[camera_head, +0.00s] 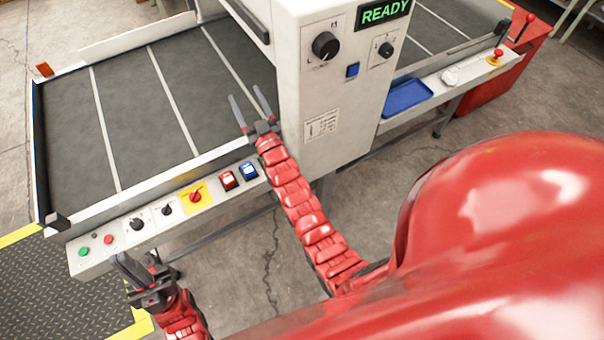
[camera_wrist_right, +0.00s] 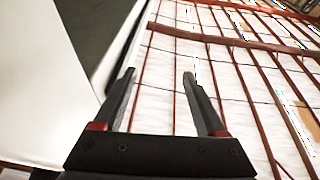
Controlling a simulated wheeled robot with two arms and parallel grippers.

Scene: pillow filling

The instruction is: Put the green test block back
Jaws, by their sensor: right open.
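I see no green test block in either view. My right gripper (camera_head: 243,92) is open and empty at the near edge of the grey belt bed, beside the white machine column (camera_head: 330,100). In the right wrist view its two dark fingers (camera_wrist_right: 159,73) stand apart with nothing between them. My left gripper (camera_head: 135,270) is at the lower left, in front of the control panel's left end. Its fingers are too small and overlapped to tell whether they are open. The column's display (camera_head: 384,12) reads READY in green.
The belt bed (camera_head: 60,125) looks bare. Its front panel (camera_head: 120,232) carries buttons, knobs and a yellow-backed red switch (camera_head: 195,196). A blue tray (camera_head: 405,97) sits right of the column, near a red cabinet (camera_head: 508,72). A white surface (camera_wrist_right: 45,80) fills the wrist view's left side.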

